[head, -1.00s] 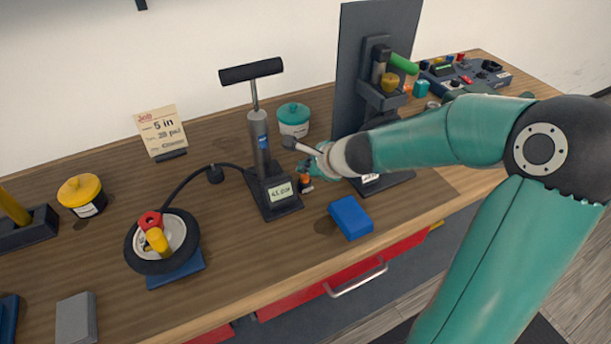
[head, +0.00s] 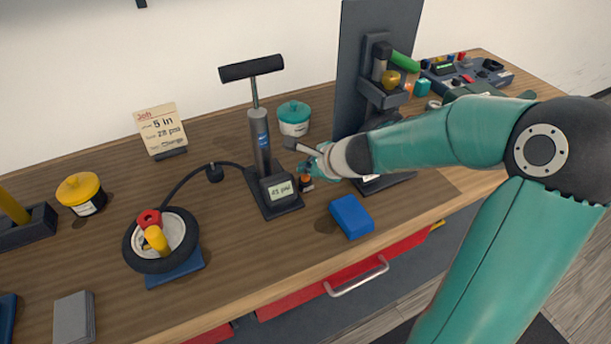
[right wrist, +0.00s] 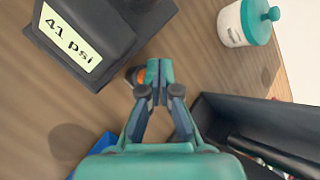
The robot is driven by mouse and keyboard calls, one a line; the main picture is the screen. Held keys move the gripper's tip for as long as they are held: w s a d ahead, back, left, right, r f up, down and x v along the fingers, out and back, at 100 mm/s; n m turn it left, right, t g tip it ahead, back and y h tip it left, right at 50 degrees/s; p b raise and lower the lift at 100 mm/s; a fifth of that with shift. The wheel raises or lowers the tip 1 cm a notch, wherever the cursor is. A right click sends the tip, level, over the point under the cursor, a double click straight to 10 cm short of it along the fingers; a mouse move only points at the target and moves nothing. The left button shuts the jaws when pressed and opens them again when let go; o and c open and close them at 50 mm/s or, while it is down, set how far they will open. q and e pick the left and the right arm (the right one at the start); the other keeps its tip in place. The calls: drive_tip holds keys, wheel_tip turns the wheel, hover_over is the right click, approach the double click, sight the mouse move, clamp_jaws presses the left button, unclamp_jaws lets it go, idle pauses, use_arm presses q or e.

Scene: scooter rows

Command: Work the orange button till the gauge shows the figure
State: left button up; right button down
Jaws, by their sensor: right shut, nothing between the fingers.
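The floor pump (head: 263,150) stands upright with a gauge display (head: 280,190) on its base. In the right wrist view the gauge (right wrist: 68,38) reads 41 psi. The orange button (head: 306,181) is on a small dark body beside the pump base. In the right wrist view it (right wrist: 140,75) is partly hidden by my fingertips. My right gripper (head: 308,170) is shut and empty, with its tips over or right beside the button; I cannot tell if they touch. The job card (head: 161,129) shows 5 in and 28 psi. My left gripper is not in view.
A hose runs from the pump to a small wheel (head: 160,240) on a blue stand. A blue block (head: 351,216) lies in front of my right gripper. A teal-lidded jar (head: 294,118) stands behind it, and a dark upright stand (head: 375,60) to the right.

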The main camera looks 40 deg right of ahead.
sight(306, 177)
drive_tip(key=shift+f+b, duration=0.45)
drive_tip(key=shift+b, duration=0.05)
idle(0.6)
drive_tip(key=shift+r, duration=0.1)
idle(1.4)
drive_tip(key=shift+r+p, duration=0.8)
drive_tip(key=shift+p, duration=0.1)
drive_tip(key=shift+r, duration=0.1)
wheel_tip(306, 177, up, 5)
drive_tip(key=p, duration=0.5)
